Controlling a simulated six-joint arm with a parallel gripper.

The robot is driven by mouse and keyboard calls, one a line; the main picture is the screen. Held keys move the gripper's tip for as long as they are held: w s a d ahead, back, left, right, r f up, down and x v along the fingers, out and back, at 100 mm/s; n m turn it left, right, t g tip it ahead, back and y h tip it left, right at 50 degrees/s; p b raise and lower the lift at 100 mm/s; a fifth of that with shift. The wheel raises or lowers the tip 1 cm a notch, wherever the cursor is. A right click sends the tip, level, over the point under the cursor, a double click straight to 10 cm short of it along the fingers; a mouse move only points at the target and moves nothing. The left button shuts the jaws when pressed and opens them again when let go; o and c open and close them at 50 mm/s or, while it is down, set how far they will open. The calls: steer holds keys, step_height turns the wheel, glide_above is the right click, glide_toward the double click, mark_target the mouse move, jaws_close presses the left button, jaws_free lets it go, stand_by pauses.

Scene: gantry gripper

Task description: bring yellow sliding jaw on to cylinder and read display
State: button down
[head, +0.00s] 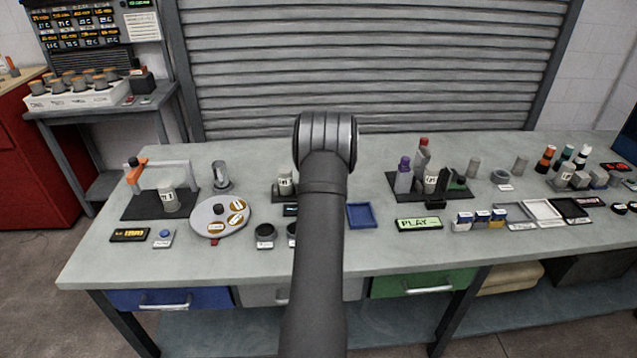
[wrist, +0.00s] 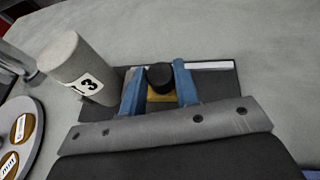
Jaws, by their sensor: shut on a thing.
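My gripper (wrist: 158,72) has two blue fingers shut on a black knob (wrist: 160,77). A yellow piece, which looks like the yellow sliding jaw (wrist: 159,98), shows just under the knob between the fingers. The pale grey cylinder (wrist: 78,66), with a label reading 3, stands left of the left finger; a gap shows between it and the yellow jaw. In the head view the cylinder (head: 286,181) stands on a dark plate left of my arm, which hides the gripper and jaw. A small dark display (head: 291,210) is partly behind my arm; its reading is too small to tell.
A round tray (head: 208,226) with orange-labelled discs lies left of the cylinder. Black round dials (head: 265,233) sit in front. A blue square tray (head: 361,216) lies right of my arm. Another fixture (head: 463,187) with coloured pieces stands further right.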

steer(key=shift+a, duration=0.7)
steer(key=c, duration=1.1)
jaws_free()
steer(key=shift+s, duration=0.1)
steer(key=v, duration=1.7)
steer(key=shift+r, duration=0.2)
steer(key=shift+d, duration=0.1)
